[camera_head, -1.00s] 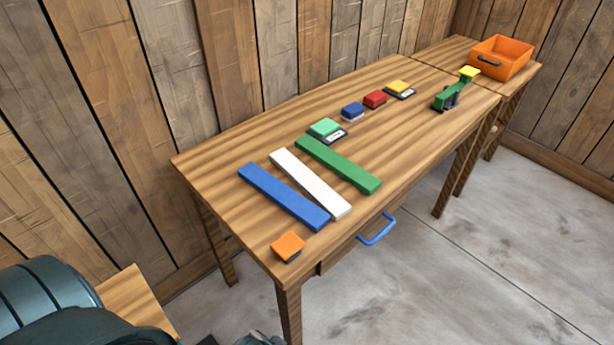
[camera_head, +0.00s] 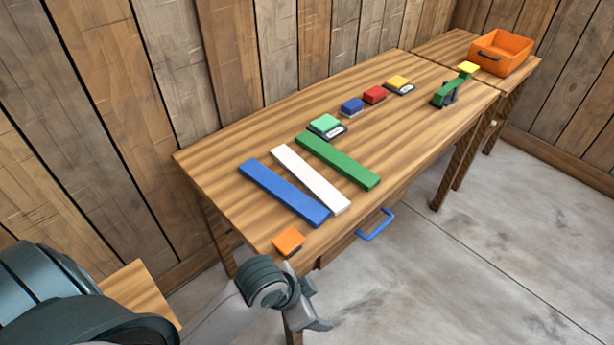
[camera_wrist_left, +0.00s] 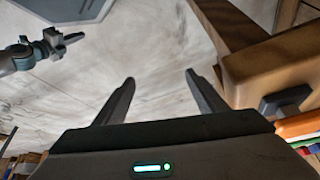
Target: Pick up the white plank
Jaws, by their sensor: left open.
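The white plank (camera_head: 311,180) lies flat on the wooden table between a blue plank (camera_head: 284,192) and a green plank (camera_head: 338,162). My left gripper (camera_head: 314,306) is in front of the table's near corner, below and nearer than the plank, apart from it. In the left wrist view its fingers (camera_wrist_left: 160,79) are spread with nothing between them and the floor behind. The white plank cannot be made out there. My other arm's gripper (camera_wrist_left: 64,42) shows small at the left of the left wrist view; its jaw state is unclear.
An orange block (camera_head: 288,242) sits at the near table corner. A blue drawer handle (camera_head: 376,225) sticks out in front. Green, blue, red and yellow blocks line the back. A green-and-yellow item (camera_head: 449,93) and an orange bin (camera_head: 505,53) stand farther off.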

